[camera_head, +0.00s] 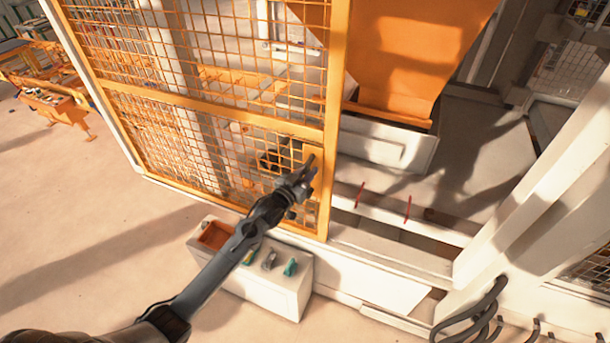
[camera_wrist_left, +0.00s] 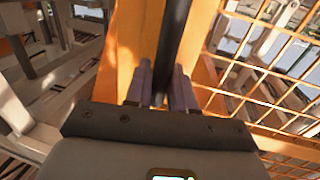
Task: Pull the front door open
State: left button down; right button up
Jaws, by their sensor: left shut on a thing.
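The front door (camera_head: 337,95) is an orange frame with wire mesh, in the middle of the head view. A wide gap lies between its right edge and the white post at right. My left gripper (camera_head: 303,180) is at the door's right edge, low down. In the left wrist view, the gripper fingers (camera_wrist_left: 163,88) are shut on a dark upright bar, the door handle (camera_wrist_left: 173,38). The orange door frame (camera_wrist_left: 204,35) is right behind it, with mesh to the right. In the head view the handle is mostly hidden by the gripper. My right gripper is not in view.
A white box (camera_head: 292,292) with small tools and an orange tray stands on the floor below the door. A white post (camera_head: 545,190) and dark cables (camera_head: 470,318) are at right. An orange chute (camera_head: 410,60) hangs inside the cell. The floor at left is clear.

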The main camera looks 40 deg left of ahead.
pick_arm(q)
jog(key=shift+a+r, duration=0.15)
jog(key=shift+a, duration=0.1)
jog(key=c, duration=1.1)
grip_release()
jog(key=shift+s, duration=0.15)
jog(key=s+d+b, duration=0.1)
jog(key=s, duration=0.9)
jog(key=shift+s+d, duration=0.2)
jog(key=shift+s, duration=0.05)
